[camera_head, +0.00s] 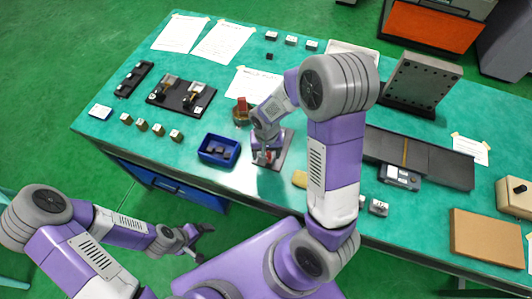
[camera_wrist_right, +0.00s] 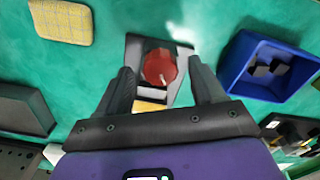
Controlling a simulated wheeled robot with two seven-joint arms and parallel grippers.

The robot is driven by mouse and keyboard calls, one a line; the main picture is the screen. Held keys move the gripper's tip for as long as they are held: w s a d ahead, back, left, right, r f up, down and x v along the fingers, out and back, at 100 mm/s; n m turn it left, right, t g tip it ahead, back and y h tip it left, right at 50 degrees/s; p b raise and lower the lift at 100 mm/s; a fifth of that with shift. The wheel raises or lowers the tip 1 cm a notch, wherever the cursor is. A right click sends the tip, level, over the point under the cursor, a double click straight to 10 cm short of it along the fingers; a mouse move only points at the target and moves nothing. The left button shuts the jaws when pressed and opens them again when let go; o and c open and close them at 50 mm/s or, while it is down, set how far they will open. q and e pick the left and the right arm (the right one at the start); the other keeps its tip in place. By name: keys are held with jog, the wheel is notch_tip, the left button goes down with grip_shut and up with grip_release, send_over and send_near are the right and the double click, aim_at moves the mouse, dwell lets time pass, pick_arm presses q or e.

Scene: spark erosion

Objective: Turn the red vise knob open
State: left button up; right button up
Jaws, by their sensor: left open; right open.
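The red vise knob (camera_wrist_right: 160,67) shows in the right wrist view as a round red disc with a pale mark near its lower edge. It sits on the small vise, whose dark base (camera_wrist_right: 133,50) lies on the green table. My right gripper (camera_wrist_right: 161,72) is open above the vise, its fingers on either side of the knob in the picture; I cannot tell whether they touch it. My left gripper (camera_head: 203,241) is open and empty, off the table's front edge.
A blue bin (camera_head: 219,150) with dark parts stands left of the vise. A yellow pad (camera_head: 300,179) lies right of the vise. A dark fixture plate (camera_head: 181,96) and several small blocks lie further left.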

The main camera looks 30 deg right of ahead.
jog(key=shift+f, duration=0.35)
jog(key=c, duration=1.1)
jog(key=shift+o, duration=0.2)
